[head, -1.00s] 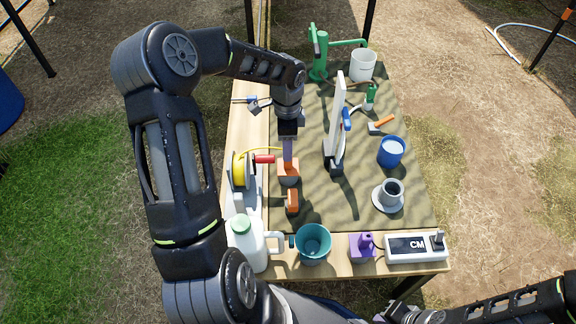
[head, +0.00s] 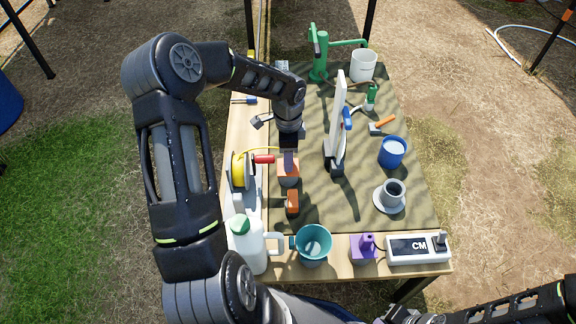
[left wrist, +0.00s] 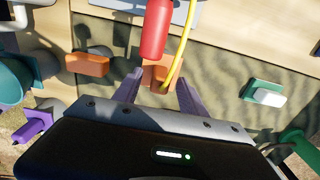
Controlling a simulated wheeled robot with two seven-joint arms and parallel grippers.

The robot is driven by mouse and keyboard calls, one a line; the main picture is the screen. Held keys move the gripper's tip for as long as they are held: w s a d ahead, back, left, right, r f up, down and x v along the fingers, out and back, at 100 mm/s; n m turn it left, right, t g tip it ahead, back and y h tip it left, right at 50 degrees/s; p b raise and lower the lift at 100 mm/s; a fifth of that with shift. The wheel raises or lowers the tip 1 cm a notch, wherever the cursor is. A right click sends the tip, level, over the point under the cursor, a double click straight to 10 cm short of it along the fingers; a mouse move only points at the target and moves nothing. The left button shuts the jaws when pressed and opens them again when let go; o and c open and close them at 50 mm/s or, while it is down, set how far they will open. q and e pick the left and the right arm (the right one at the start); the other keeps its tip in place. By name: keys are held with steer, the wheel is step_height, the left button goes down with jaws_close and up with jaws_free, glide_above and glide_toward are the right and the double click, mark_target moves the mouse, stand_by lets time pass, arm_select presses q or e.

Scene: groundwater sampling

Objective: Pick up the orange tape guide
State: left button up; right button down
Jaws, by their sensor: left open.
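The orange tape guide (head: 288,179) stands on the camouflage mat (head: 310,215), near its left edge in the head view. In the left wrist view the orange guide (left wrist: 152,80) shows between the two open purple fingers of the left gripper (left wrist: 160,78).
A second orange block (head: 292,202) lies just in front of the guide. The yellow tape reel (head: 240,170) stands close on the left. A white upright board (head: 336,120) stands to the right. A white jug (head: 246,245) and teal cup (head: 313,243) are in front.

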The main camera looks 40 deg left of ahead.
arm_select(q)
steer(key=shift+c, duration=0.6)
jaws_close()
stand_by(0.9)
